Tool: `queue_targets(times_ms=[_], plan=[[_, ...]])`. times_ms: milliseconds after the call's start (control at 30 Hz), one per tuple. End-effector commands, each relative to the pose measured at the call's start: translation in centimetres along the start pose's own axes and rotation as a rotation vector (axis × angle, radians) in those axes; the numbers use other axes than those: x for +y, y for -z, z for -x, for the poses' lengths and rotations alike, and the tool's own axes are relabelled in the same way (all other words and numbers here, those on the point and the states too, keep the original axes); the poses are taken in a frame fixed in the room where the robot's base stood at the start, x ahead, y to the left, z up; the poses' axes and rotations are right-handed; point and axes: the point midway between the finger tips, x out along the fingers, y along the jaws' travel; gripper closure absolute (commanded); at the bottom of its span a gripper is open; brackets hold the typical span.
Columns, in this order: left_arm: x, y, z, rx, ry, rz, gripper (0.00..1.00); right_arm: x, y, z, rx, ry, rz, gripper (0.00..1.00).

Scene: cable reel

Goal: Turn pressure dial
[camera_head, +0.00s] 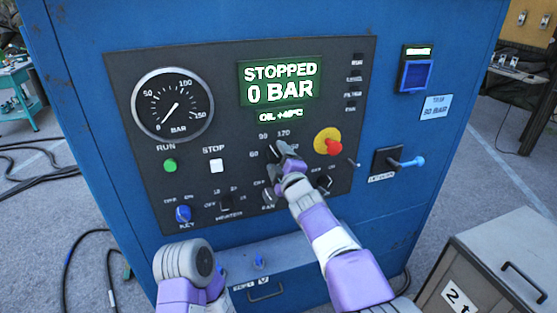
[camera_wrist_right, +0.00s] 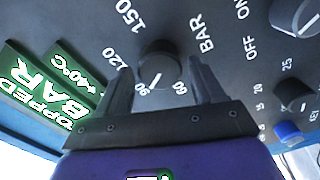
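The pressure dial is a dark round knob (camera_wrist_right: 158,62) on the black control panel (camera_head: 130,60). BAR and the marks 60, 90, 120 and 150 stand around it. In the right wrist view its white line points down-left, near 90. My right gripper (camera_wrist_right: 161,72) is open, with one finger on each side of the knob; I cannot tell whether they touch it. In the head view my right gripper (camera_head: 284,153) covers most of the dial. My left forearm shows at the bottom left, but no left fingers show.
The display (camera_head: 281,83) reads STOPPED, 0 BAR. The gauge (camera_head: 173,105) needle is near 0. A red emergency button (camera_head: 333,147), a green RUN button (camera_head: 170,166), a white STOP button (camera_head: 217,166) and a blue key knob (camera_head: 183,214) are nearby. A blue-handled lever (camera_head: 408,162) sticks out at right.

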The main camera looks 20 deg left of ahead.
Motion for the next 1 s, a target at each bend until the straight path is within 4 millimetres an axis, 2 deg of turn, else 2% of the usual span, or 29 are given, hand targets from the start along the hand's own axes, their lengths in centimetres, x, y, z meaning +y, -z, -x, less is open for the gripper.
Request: queue_targets(times_ms=[300, 433, 800, 1000], plan=[[0.0, 0.0, 0.0, 0.0, 0.0, 0.0, 0.57, 0.0, 0.0, 0.0, 0.0, 0.0, -0.001, 0.25], [-0.1, 0.0, -0.1, 0.0, 0.0, 0.0, 0.57, 0.0, 0.1, 0.6, 0.002, 0.0, -0.001, 0.25], [-0.3, 0.0, -0.8, 0.0, 0.0, 0.0, 0.57, 0.0, 0.1, 5.5, 0.001, 0.0, -0.003, 0.25], [-0.3, 0.0, -0.9, 0.0, 0.0, 0.0, 0.57, 0.0, 0.0, 7.2, 0.001, 0.0, -0.001, 0.25]])
